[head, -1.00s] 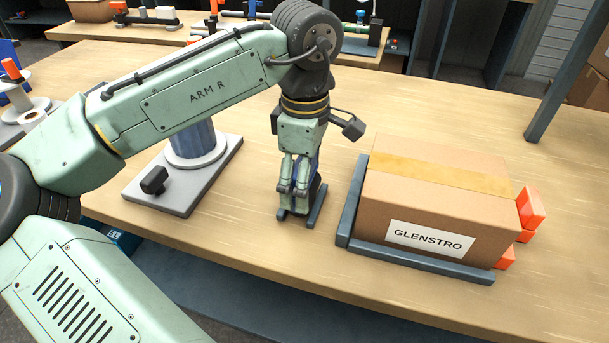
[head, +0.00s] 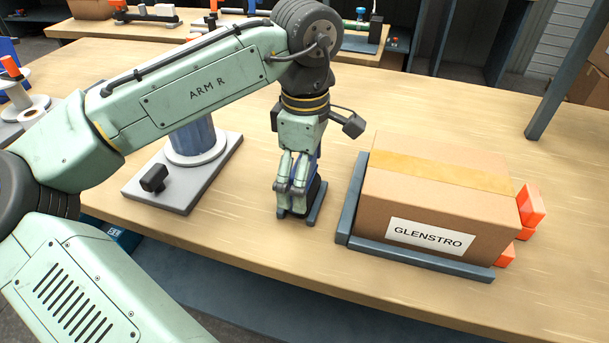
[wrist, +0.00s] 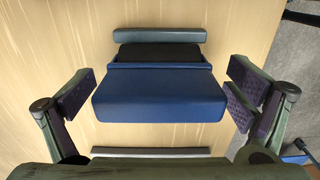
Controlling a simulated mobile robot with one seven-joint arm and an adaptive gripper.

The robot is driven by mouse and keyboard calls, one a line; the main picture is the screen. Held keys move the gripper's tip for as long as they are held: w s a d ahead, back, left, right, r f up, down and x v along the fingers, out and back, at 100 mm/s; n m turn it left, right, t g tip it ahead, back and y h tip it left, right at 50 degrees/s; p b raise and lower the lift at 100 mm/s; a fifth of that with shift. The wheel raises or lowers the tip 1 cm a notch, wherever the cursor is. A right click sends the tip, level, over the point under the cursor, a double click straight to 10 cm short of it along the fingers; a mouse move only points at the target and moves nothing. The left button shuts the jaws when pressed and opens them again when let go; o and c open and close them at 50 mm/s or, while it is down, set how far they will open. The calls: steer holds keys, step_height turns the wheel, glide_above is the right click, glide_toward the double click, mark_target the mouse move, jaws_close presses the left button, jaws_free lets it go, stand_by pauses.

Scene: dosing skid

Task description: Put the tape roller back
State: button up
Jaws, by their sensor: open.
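The tape roller, a blue block with a black part (wrist: 158,92), sits between two grey rails of a holder (wrist: 160,36) on the wooden table in the wrist view. My gripper (wrist: 158,100) is open around it, one finger on each side, with a visible gap at both. In the head view my gripper (head: 293,200) points down at the table, left of the cardboard box. There its fingers hide most of the roller, and only dark and blue bits of it show behind them. One rail of the holder (head: 317,205) shows beside the fingers.
A box labelled GLENSTRO (head: 445,195) stands in a grey corner frame (head: 349,215) to the right, with orange blocks (head: 531,205) at its far side. A grey base with a blue cylinder (head: 197,135) stands to the left. The table in front is clear.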

step_height(320, 180, up, 12)
steer(key=shift+r, duration=0.1)
stand_by(0.5)
